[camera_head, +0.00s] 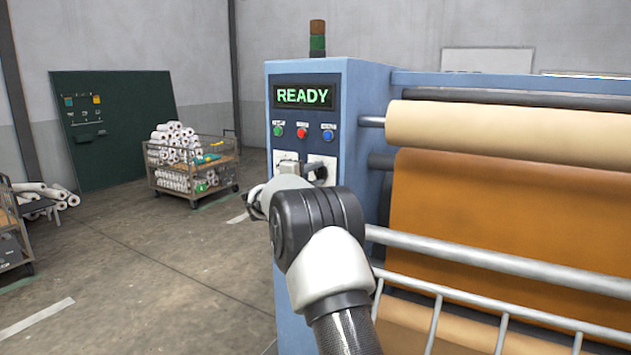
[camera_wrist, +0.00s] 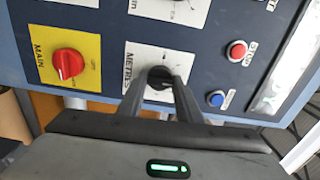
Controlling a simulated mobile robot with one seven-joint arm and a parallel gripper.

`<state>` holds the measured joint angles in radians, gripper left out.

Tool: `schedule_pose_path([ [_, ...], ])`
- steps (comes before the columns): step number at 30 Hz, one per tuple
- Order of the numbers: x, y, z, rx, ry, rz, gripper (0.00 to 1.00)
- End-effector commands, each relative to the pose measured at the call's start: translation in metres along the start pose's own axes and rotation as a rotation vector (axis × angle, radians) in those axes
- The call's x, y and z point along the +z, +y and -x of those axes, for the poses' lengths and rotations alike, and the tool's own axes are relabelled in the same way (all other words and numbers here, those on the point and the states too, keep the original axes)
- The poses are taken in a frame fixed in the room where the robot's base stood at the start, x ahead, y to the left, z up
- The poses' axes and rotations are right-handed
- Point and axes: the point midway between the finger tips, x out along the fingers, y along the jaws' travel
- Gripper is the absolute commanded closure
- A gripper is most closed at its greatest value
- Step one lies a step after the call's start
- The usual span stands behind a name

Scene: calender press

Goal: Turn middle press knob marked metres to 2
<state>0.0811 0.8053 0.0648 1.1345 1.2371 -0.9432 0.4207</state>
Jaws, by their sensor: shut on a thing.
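The press knob marked metres (camera_wrist: 158,76) is a small dark knob on a white plate lettered METRES (camera_wrist: 165,57) in the wrist view. My gripper (camera_wrist: 157,86) has one finger on each side of this knob and is shut on it. The number the knob points to is too small and partly hidden by the fingers. In the head view, my arm covers much of the lower control panel, and my fingers cannot be made out there.
A red MAIN switch (camera_wrist: 68,64) on a yellow plate is beside the metres plate. Red (camera_wrist: 237,51) and blue (camera_wrist: 216,99) buttons are on the other side. The press display (camera_head: 304,96) reads READY. A guard rail (camera_head: 470,252) runs right of my arm. A roll cart (camera_head: 190,172) stands left.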

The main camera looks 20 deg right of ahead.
Motion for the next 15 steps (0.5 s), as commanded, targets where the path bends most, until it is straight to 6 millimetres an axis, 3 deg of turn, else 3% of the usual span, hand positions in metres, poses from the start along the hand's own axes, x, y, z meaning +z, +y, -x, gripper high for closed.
schedule_pose_path([
  [15, -0.0005, 0.0007, -0.0001, 0.002, 0.001, -0.041, 0.91],
])
